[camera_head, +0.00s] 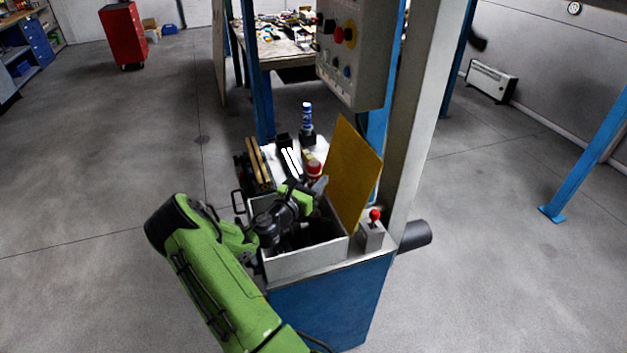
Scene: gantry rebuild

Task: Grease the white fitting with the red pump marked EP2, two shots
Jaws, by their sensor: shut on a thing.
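A red pump (313,168) with a pale band shows just behind the fingers of my gripper (319,186), by the left edge of the yellow panel. Its lower part is hidden, and its marking is too small to read. My gripper appears shut on it, though the contact is mostly covered by the wrist. A blue pump-like cylinder (307,118) stands upright in a dark holder farther back. I cannot make out a white fitting for certain. White strips (291,162) lie on the bench top left of the red pump.
An open grey box (307,265) lies under my wrist, with the yellow panel (354,165) upright along its right side. A red-knobbed control box (371,235) and a grey post (416,130) stand to the right. A control cabinet (351,65) hangs above.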

